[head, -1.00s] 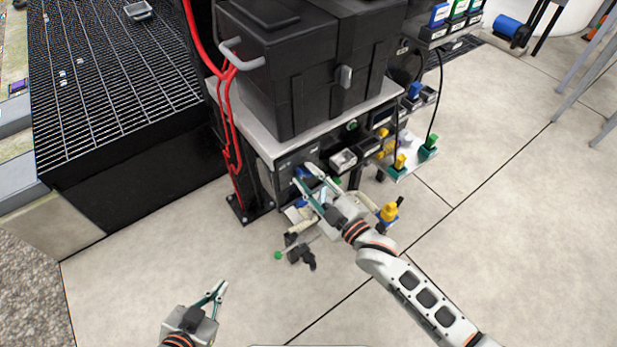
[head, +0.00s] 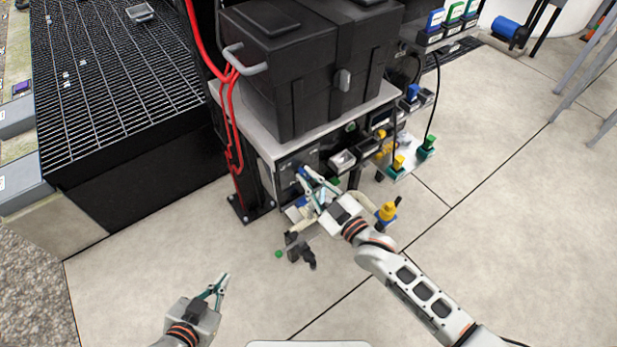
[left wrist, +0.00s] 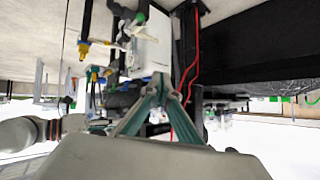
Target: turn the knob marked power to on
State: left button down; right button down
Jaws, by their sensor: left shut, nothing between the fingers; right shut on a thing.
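A dark control panel (head: 290,163) faces me under the table top's front edge. A small blue knob (head: 300,171) shows on it, mostly hidden by my right gripper (head: 306,175). The right gripper's fingertips are closed together at the knob, shut on it. The power marking and the knob's pointer are too small to read. My left gripper (head: 223,280) is shut and empty, low over the floor to the left, well apart from the panel. Its closed fingertips also show in the left wrist view (left wrist: 160,80), where I cannot make out the knob.
A black tote (head: 310,85) sits on the table top (head: 330,125). Red hoses (head: 231,130) hang at its left. The floor around the left gripper is clear.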

jog(key=shift+r+m+p, duration=0.15)
jog(key=shift+m+p, duration=0.2)
jog(key=shift+m, duration=0.65)
jog(key=m, duration=0.2)
jog(key=shift+m+p, duration=0.4)
jog(key=shift+d+m, duration=0.1)
jog(key=shift+m, duration=0.3)
jog(key=m, duration=0.2)
jog(key=shift+m+p, duration=0.4)
jog(key=m, duration=0.4)
jog(key=shift+w+f, duration=0.1)
jog(key=shift+f, duration=0.1)
jog(key=shift+m, duration=0.7)
pick_arm(q)
jog(key=shift+s+d+r, duration=0.15)
jog(key=shift+d+r, duration=0.05)
jog(key=shift+r, duration=0.25)
jog(key=shift+s+d+r, duration=0.15)
jog(key=shift+r, duration=0.4)
pick_arm(e)
jog(key=shift+m, duration=0.4)
